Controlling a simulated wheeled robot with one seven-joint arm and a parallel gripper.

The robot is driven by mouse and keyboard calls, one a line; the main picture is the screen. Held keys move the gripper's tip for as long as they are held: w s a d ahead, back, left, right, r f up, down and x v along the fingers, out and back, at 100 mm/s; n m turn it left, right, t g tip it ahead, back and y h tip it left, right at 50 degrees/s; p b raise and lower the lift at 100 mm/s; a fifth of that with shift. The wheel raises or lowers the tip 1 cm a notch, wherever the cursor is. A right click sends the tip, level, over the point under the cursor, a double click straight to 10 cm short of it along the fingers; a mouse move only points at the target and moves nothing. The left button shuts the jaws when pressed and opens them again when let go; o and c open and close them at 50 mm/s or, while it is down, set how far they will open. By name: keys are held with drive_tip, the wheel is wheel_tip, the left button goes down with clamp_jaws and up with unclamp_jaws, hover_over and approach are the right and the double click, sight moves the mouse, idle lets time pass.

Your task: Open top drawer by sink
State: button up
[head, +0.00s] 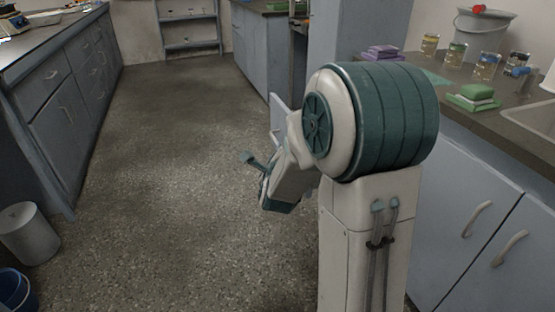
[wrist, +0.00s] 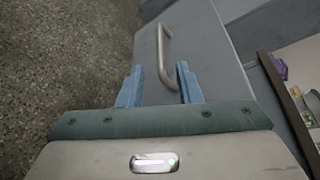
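In the wrist view, a grey-blue front panel (wrist: 205,45) with a curved metal bar handle (wrist: 162,50) lies ahead of my gripper (wrist: 157,75). My gripper's two blue fingers are apart, with the near end of the handle between them in the picture. I cannot tell whether they touch it. In the head view, my arm hides most of this area; a pale panel (head: 281,113) shows left of the arm, standing out from the right-hand cabinets. I cannot tell for sure that it is the same front. The sink (head: 535,122) is at the right edge.
The right counter holds a green sponge stack (head: 475,94), several jars (head: 487,65), purple cloths (head: 383,52) and a grey bucket (head: 482,35). Cabinet doors (head: 470,215) are below. A bin (head: 28,235) stands by the left cabinets (head: 60,110).

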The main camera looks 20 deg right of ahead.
drive_tip(key=v, duration=0.6)
drive_tip(key=shift+p, duration=0.45)
